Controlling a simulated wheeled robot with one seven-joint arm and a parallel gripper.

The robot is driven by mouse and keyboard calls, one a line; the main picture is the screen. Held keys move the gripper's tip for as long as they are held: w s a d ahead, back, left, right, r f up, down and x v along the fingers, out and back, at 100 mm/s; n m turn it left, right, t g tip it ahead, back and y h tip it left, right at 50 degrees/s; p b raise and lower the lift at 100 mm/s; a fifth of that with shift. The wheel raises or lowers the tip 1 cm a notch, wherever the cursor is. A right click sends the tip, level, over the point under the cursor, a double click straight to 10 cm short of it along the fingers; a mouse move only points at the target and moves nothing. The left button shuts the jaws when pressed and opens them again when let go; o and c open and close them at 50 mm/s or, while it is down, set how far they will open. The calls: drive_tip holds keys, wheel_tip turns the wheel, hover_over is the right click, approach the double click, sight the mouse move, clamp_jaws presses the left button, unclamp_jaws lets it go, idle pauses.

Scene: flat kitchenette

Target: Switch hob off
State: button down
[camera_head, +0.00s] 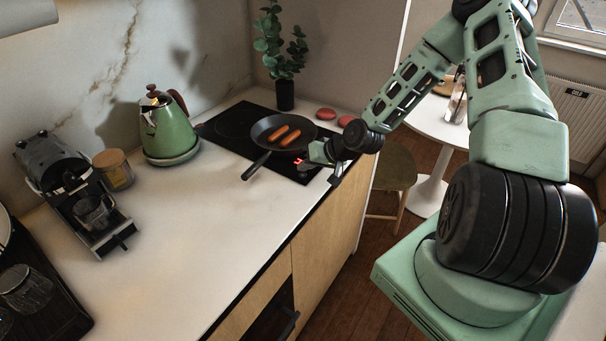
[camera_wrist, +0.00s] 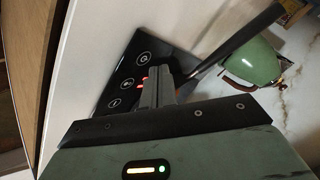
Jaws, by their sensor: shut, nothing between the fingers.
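The black hob (camera_head: 232,124) is set into the white counter at the back. A frying pan (camera_head: 262,131) with two sausages (camera_head: 284,135) sits on it, its handle pointing to the front left. Red lit marks (camera_head: 299,161) show on the hob's front control area. My gripper (camera_head: 312,160) is shut and empty, low over that corner. In the wrist view the hob's touch panel (camera_wrist: 122,84) shows several white circle symbols and a red glow beside my gripper's fingers (camera_wrist: 157,80). I cannot tell whether the fingertips touch the glass.
A green kettle (camera_head: 168,128), a coffee machine (camera_head: 78,192) and a wooden-lidded jar (camera_head: 114,169) stand to the left. A plant (camera_head: 284,60) and red round items (camera_head: 326,114) are behind the hob. The counter's front middle is clear.

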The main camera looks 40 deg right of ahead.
sight(306, 177)
drive_tip(key=shift+r, duration=0.1)
wheel_tip(306, 177, up, 6)
drive_tip(key=p, duration=0.4)
drive_tip(key=shift+p, duration=0.4)
drive_tip(key=s+a+r+n+g+h+b, duration=0.1)
drive_tip(key=s+a+r+n+g+b, duration=0.2)
drive_tip(key=s+a, duration=0.5)
drive_tip(key=s+a+r+n+g+b, duration=0.2)
drive_tip(key=s+a+n+g+b, duration=0.15)
drive_tip(key=a, duration=0.75)
drive_tip(key=s+a+r+n+g+h+b, duration=0.1)
drive_tip(key=s+a+r+n, duration=0.1)
drive_tip(key=s, duration=0.7)
drive_tip(key=s+a+r+n+h+b, duration=0.1)
drive_tip(key=s+a+r+n+b, duration=0.1)
drive_tip(key=s, duration=0.7)
drive_tip(key=a+r+n, duration=0.1)
drive_tip(key=a+r, duration=0.1)
drive_tip(key=a, duration=0.1)
drive_tip(key=shift+a+g, duration=0.35)
drive_tip(key=shift+a, duration=0.05)
